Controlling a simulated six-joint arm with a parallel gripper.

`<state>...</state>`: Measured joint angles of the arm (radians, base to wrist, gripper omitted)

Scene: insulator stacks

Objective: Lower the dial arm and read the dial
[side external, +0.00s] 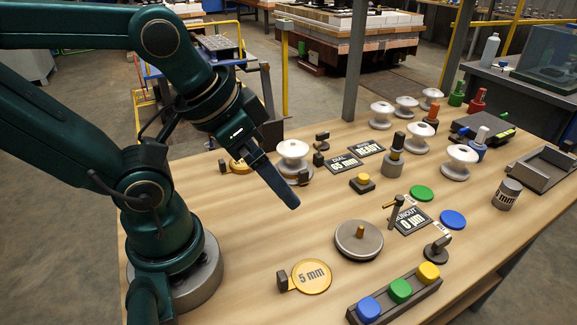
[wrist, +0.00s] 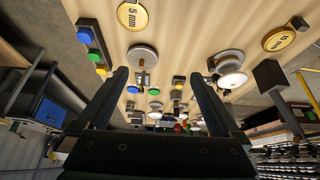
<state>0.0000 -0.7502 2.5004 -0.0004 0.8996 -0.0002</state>
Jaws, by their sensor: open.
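A small dark post with a crosswise arm and a brass tip (side external: 396,208) stands beside the black RUNOUT plate (side external: 411,220), which reads 0 µm; it looks like the dial arm, and its arm appears raised. A round grey turntable (side external: 359,241) with a brass centre pin is just left of it, empty. The turntable (wrist: 142,55) also shows in the wrist view. A dark lever on a round base (side external: 437,251) stands to the right. My gripper (side external: 293,203) hangs above the table, left of the turntable and apart from everything. In the wrist view its fingers (wrist: 162,78) are spread and empty.
A block with blue, green and yellow buttons (side external: 395,296) and a brass 5 mm disc (side external: 311,277) are at the front. White insulators (side external: 459,162) and a DIAL plate (side external: 345,163) stand farther back. A grey tray (side external: 543,169) is at right. Bare wood surrounds the turntable's left.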

